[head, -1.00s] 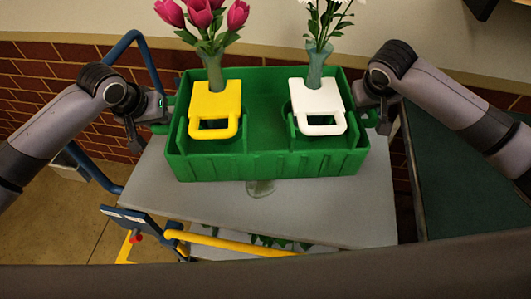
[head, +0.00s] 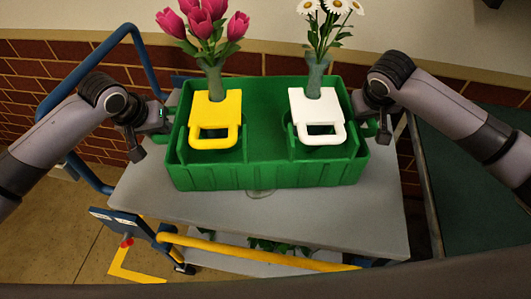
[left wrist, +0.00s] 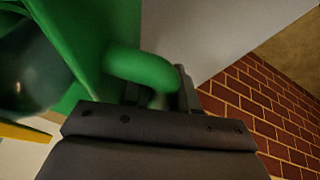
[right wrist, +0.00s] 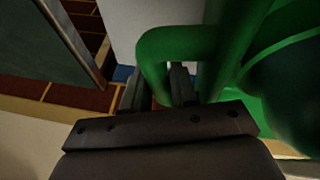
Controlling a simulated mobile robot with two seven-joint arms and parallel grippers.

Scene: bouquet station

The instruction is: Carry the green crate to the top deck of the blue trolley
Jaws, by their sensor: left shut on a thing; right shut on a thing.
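The green crate (head: 265,176) is in the middle of the head view, roughly level, over the grey top deck (head: 330,215) of the blue trolley (head: 90,182). I cannot tell whether its base touches the deck. My left gripper (head: 164,122) is shut on the crate's left handle, which shows as a green loop (left wrist: 140,68) in the left wrist view. My right gripper (head: 372,116) is shut on the right handle, a green loop (right wrist: 175,45) in the right wrist view. The crate's underside is hidden.
The crate holds a yellow-handled carrier (head: 214,108) with pink tulips (head: 205,22) and a white-handled carrier (head: 318,105) with daisies (head: 328,20). A yellow bar (head: 255,249) crosses the trolley's near side. A dark green table (head: 480,190) stands right; a brick wall (head: 30,75) is behind.

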